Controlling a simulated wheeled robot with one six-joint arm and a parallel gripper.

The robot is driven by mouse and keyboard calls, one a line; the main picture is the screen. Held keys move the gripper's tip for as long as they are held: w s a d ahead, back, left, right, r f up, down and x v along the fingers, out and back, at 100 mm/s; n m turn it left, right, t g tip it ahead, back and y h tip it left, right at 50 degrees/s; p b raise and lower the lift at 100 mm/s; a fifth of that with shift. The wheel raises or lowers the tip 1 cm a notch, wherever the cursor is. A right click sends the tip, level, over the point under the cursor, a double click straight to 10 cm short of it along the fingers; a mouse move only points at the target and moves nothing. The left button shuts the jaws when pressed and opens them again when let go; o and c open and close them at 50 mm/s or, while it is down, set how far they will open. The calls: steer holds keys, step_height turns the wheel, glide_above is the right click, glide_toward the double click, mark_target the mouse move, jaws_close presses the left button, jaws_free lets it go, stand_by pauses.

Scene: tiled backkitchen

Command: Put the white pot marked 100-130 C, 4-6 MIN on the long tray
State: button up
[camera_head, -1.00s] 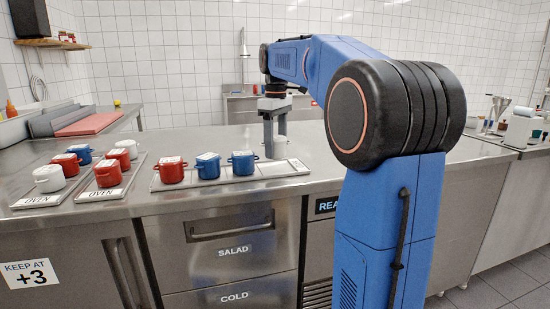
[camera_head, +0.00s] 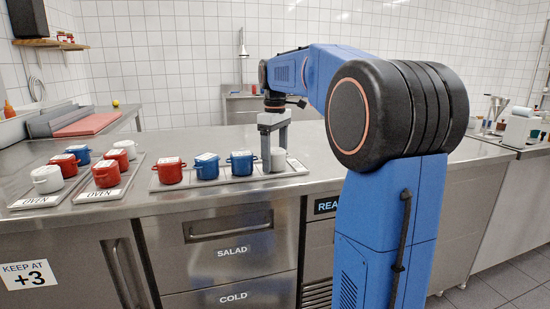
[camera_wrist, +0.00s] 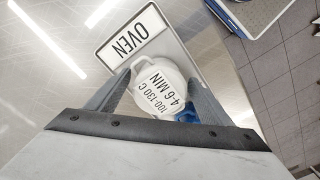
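The white pot marked 100-130 C, 4-6 MIN (camera_wrist: 160,88) is between my gripper's fingers, which press close to both its sides. In the head view the same pot (camera_head: 278,159) is partly hidden by a finger, at the right end of the long tray (camera_head: 299,166). My gripper (camera_head: 274,150) points straight down there. The pot appears upright on or just over the tray; its bottom contact is hidden. In the wrist view the OVEN plate (camera_wrist: 132,34) lies beside the pot.
A blue pot (camera_head: 241,163) is just left of the white pot, with another blue pot (camera_head: 207,167) and a red pot (camera_head: 168,171) further left on the tray. Two smaller trays of pots stand at left.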

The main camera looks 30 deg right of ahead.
mark_target(275, 150)
step_height(275, 150, up, 12)
steer(key=shift+r, duration=0.15)
stand_by(0.5)
steer(key=s+a+f+m+t, duration=0.1)
steer(key=s+a+f+m, duration=0.1)
steer(key=s+a+f, duration=0.5)
steer(key=s+a+f+m+t, duration=0.1)
steer(key=s+a+f, duration=0.35)
steer(key=s, duration=0.45)
steer(key=s+a+f+m+t, duration=0.1)
steer(key=s+a+f, duration=0.1)
steer(key=s+f, duration=0.5)
steer(key=s+a+f+m+t, duration=0.1)
steer(key=s+a+f, duration=0.1)
steer(key=s+f, duration=0.5)
step_height(275, 150, down, 5)
steer(key=shift+a+f+m+t, duration=0.15)
steer(key=shift+m+t, duration=0.25)
steer(key=shift+s, duration=0.1)
